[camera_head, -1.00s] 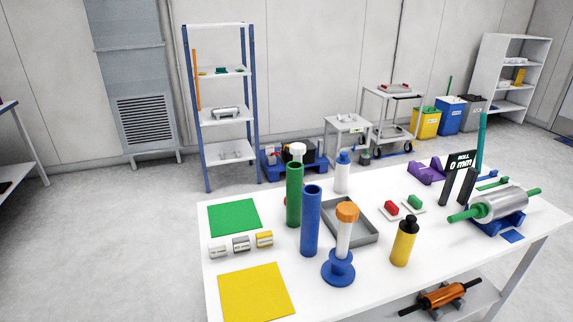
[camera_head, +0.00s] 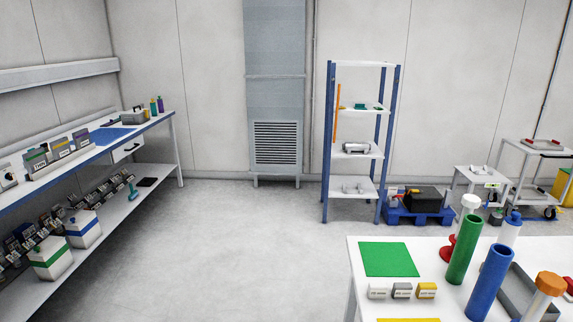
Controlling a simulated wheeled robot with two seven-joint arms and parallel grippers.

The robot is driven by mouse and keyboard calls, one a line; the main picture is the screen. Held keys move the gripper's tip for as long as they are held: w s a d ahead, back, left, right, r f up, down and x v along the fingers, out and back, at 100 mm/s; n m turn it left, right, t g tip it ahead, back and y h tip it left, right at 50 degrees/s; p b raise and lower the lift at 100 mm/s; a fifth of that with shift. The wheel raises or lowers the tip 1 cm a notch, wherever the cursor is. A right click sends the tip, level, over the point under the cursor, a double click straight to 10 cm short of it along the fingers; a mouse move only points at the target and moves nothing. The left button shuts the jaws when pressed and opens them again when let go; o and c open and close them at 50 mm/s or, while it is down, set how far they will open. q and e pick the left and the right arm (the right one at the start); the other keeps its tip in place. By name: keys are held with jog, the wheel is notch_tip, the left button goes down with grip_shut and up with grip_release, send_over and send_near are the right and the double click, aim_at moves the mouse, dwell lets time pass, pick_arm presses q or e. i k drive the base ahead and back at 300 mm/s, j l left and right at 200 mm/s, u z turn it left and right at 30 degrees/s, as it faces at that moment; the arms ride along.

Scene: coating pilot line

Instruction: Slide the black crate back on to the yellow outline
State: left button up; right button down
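A black box-like thing (camera_head: 422,197), possibly the black crate, sits on a low blue pallet (camera_head: 419,217) on the floor against the back wall, right of the shelf rack. Small red, white and yellow items show at the box's left side; they are too small to make out. I see no clear yellow outline in this view. Neither of my grippers is in view.
A white table (camera_head: 357,290) with a green mat (camera_head: 389,259) and upright tubes stands at the front right. A shelf rack (camera_head: 358,148) stands at the back. A long bench (camera_head: 150,200) runs along the left. The floor (camera_head: 250,245) between them is clear.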

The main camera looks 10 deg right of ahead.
aim_at(430, 202)
jog(key=i+j, duration=0.6)
jog(key=i+j+z, duration=0.1)
jog(key=i+j, duration=0.5)
jog(key=i, duration=0.25)
jog(key=i+j+z, duration=0.1)
jog(key=i+z, duration=0.25)
jog(key=i, duration=1.35)
jog(key=i+l+z, duration=0.1)
jog(key=i+z, duration=0.3)
jog(key=i, duration=0.15)
jog(key=i+j+z, duration=0.1)
jog(key=i+z, duration=0.3)
jog(key=i, duration=0.15)
jog(key=i+j+z, duration=0.25)
jog(key=i+z, duration=0.15)
jog(key=i+l+z, duration=0.2)
jog(key=i+z, duration=0.55)
jog(key=i, duration=0.15)
jog(key=i+z, duration=0.4)
jog(key=i+l+u, duration=0.25)
jog(key=i+u, duration=0.25)
jog(key=i+l+u, duration=0.65)
jog(key=l+u, duration=0.3)
